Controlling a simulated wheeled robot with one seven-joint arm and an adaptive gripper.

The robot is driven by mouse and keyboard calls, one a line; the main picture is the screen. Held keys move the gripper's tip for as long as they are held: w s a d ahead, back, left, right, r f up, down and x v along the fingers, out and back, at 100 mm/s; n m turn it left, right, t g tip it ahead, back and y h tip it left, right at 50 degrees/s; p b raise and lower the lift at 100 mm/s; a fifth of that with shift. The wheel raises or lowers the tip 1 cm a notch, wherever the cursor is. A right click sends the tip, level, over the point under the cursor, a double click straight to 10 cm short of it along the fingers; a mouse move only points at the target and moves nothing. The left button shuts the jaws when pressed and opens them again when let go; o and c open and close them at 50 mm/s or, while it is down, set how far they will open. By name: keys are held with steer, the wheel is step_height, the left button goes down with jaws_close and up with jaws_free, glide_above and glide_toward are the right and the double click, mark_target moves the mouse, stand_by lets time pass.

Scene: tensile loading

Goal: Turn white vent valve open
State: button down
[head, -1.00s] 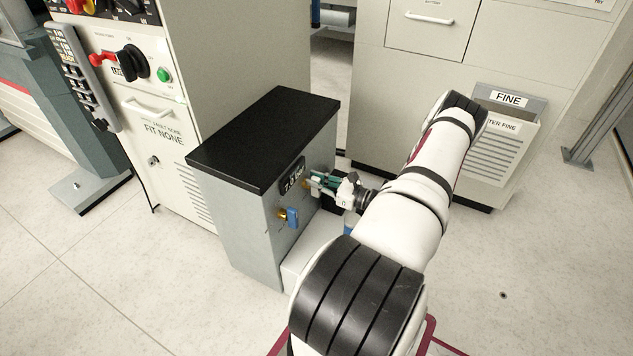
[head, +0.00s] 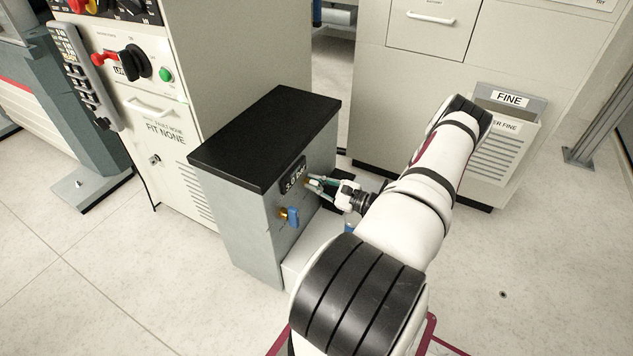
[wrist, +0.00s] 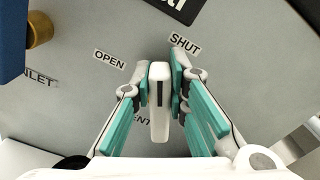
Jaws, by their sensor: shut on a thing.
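The white vent valve handle (wrist: 158,105) stands on the front of the grey cabinet (wrist: 75,110), pointing between the OPEN label (wrist: 110,60) and the SHUT label (wrist: 184,42) in the wrist view. My gripper (wrist: 158,78) has its teal-padded fingers on both sides of the handle and is shut on it. In the head view my gripper (head: 324,186) reaches the cabinet front from the right. The handle is small and partly hidden by the fingers there. The VENT label is partly covered by the handle and a finger.
A blue inlet valve (head: 291,215) on a brass fitting sits left of my gripper. A small dark display (head: 293,175) is above it. The cabinet's black top (head: 268,135) overhangs near my gripper. Beige cabinets stand behind; open floor lies at right.

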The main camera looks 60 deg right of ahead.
steer(key=n, duration=0.4)
steer(key=a+f+n, duration=0.1)
steer(key=n, duration=0.1)
steer(key=shift+n, duration=0.3)
steer(key=shift+a+f+n+p, duration=0.1)
steer(key=shift+f+n+p, duration=0.2)
steer(key=shift+n, duration=1.1)
steer(key=shift+a+f+n+p, duration=0.15)
steer(key=shift+f+n, duration=0.25)
steer(key=shift+n, duration=1)
steer(key=c, duration=1.6)
jaws_free()
steer(key=shift+o, duration=0.2)
steer(key=shift+s+d, duration=0.1)
steer(key=s, duration=1.2)
steer(key=shift+d, duration=0.45)
steer(key=shift+w, duration=0.1)
